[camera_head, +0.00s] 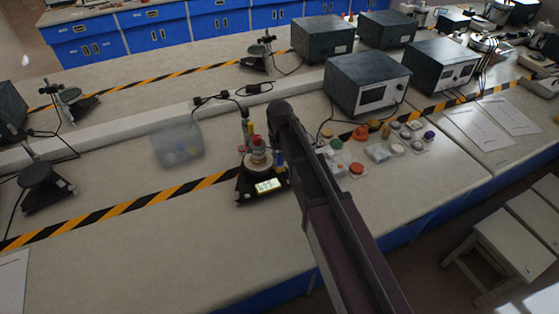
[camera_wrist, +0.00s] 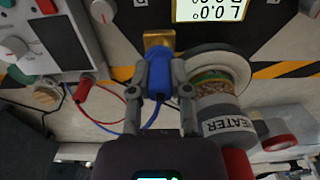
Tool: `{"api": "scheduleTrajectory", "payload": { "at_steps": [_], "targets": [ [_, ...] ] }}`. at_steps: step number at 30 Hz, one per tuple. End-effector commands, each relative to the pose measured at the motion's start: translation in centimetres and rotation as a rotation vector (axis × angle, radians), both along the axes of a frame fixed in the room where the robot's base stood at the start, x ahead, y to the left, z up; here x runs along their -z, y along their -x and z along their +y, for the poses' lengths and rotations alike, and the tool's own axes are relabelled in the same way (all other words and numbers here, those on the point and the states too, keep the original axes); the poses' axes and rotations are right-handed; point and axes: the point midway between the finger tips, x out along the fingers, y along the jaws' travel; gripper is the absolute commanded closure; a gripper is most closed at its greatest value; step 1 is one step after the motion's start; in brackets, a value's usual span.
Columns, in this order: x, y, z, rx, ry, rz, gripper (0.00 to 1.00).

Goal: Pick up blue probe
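The blue probe (camera_wrist: 160,80) is in the middle of the wrist view, upright in the picture, with its far end at a brass-coloured block (camera_wrist: 158,41). A blue cable (camera_wrist: 125,131) runs from its near end to the left. My gripper (camera_wrist: 161,68) has one finger on each side of the probe. The fingertips look closed against its sides, with no clear gap. In the head view, a small blue part (camera_head: 280,162) shows beside the heater apparatus (camera_head: 258,160), just below my arm; my fingers are hidden there.
A round stack marked "EATER" (camera_wrist: 227,122) stands close to the right finger. A digital display (camera_wrist: 223,12) is beyond the probe. A meter box (camera_wrist: 50,35) with a red lead (camera_wrist: 84,92) is at left. A clear bin (camera_head: 177,143) and several small coloured parts (camera_head: 357,168) flank the apparatus.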

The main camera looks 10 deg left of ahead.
Motion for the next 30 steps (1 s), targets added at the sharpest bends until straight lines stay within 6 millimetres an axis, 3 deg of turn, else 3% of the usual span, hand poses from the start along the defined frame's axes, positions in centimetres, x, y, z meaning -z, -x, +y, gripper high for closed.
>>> {"api": "scheduleTrajectory", "payload": {
  "at_steps": [17, 30],
  "targets": [
    [-0.5, 0.0, 0.0, 0.0, 0.0, 0.0, 1.0],
    [-3.6, 0.0, 0.0, 0.0, 0.0, 0.0, 1.0]
  ]
}}
